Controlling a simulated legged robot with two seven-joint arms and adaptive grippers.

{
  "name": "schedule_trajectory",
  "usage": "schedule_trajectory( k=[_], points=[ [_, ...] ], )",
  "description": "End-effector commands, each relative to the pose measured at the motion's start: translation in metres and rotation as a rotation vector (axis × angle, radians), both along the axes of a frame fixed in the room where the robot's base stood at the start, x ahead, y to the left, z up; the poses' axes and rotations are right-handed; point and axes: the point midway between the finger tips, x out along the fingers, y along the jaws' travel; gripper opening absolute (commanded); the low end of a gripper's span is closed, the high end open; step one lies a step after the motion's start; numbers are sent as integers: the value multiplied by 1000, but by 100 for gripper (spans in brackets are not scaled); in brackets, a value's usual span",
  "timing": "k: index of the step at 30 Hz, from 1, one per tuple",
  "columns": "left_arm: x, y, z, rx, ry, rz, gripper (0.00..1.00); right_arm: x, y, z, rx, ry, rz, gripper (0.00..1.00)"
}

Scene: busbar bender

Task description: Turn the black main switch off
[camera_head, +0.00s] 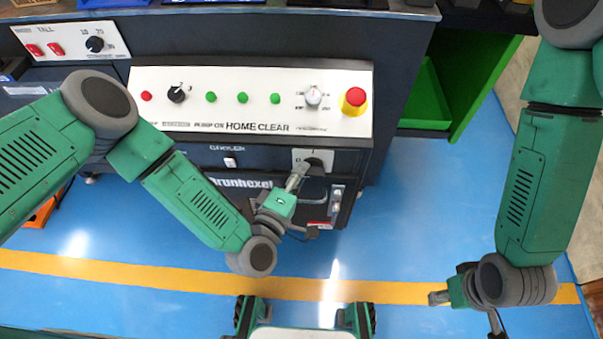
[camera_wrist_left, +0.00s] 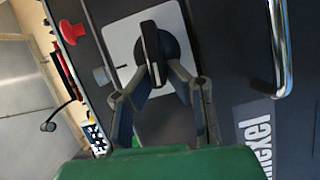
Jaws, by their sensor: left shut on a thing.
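The black main switch (camera_wrist_left: 152,50) is a rotary knob on a light square plate (camera_head: 300,155), on the machine front below the white control panel. My left gripper (camera_head: 298,178) reaches up to it from below. In the left wrist view the two fingers of my left gripper (camera_wrist_left: 157,82) close around the lower end of the black handle. In the head view the gripper hides part of the switch. My right gripper (camera_head: 440,297) is low at the right, far from the machine, above the floor; its fingers are too small to judge.
The white control panel (camera_head: 255,88) above carries green buttons, a black knob (camera_head: 176,94) and a red emergency stop (camera_head: 354,98). A metal handle (camera_head: 335,203) is just right of my left gripper. A green shelf (camera_head: 430,95) stands at right. Blue floor in front is open.

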Motion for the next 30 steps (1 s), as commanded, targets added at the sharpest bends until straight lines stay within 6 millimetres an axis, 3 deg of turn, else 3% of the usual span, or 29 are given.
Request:
schedule_trajectory(
  k=[9,25,26,27,30],
  points=[
    [4,4,-5,-103,-3,12,0,0,0,-11,0,0,0,40],
    [5,4,-5,-122,0,13,0,0,0,-12,0,0,0,40],
    [5,4,-5,-122,0,13,23,0,0,-12,0,0,0,40],
    [5,4,-5,-122,-1,12,32,0,0,-12,0,0,0,40],
    [4,4,-4,-123,-2,11,32,0,0,-12,0,0,0,40]
  ],
)
